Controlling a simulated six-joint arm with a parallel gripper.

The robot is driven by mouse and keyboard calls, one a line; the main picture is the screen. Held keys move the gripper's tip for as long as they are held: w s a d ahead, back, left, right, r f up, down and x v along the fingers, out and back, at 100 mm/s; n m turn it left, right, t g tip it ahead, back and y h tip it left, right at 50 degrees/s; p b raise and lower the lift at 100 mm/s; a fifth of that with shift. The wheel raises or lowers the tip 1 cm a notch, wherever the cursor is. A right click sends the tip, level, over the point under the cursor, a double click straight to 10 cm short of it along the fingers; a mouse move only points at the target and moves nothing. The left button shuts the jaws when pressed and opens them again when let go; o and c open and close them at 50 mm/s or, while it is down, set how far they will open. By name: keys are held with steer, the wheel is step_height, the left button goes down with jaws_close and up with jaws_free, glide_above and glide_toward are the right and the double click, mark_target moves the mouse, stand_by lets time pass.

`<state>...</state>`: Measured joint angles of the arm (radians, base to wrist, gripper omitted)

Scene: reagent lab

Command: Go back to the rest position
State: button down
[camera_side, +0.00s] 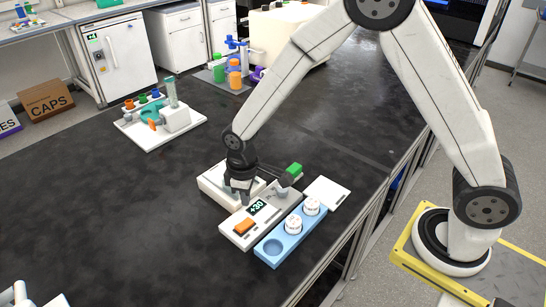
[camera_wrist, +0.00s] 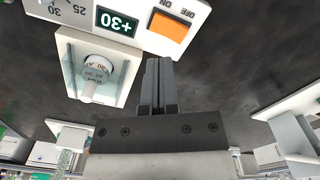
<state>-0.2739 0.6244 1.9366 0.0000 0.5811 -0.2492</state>
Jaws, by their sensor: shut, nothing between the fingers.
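My gripper (camera_side: 243,196) is shut and empty, pointing down just above a white device (camera_side: 236,238) with a "+30" display (camera_side: 257,207) and an orange switch (camera_side: 243,226). In the wrist view, the closed fingers (camera_wrist: 159,64) lie just below the orange switch (camera_wrist: 168,28) in the picture; contact cannot be told. The display (camera_wrist: 117,22) also reads "+30" there. A white vial (camera_wrist: 97,72) sits in a clear-walled chamber beside the device. My arm and gripper partly hide the device's back part in the side view.
A blue rack (camera_side: 271,257) in front holds two white-capped vials (camera_side: 293,225) and has one empty hole. A white tray (camera_side: 150,143) with small coloured parts stands at left. Dark table between is clear.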

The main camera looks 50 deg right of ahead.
steer(key=shift+d+r, duration=0.1)
steer(key=s+d+r+m+t, duration=0.2)
steer(key=s+d+r+m, duration=0.4)
steer(key=s+d, duration=0.5)
steer(key=shift+s+r+t, duration=0.3)
steer(key=shift+s+r, duration=0.4)
steer(key=shift+r, duration=0.25)
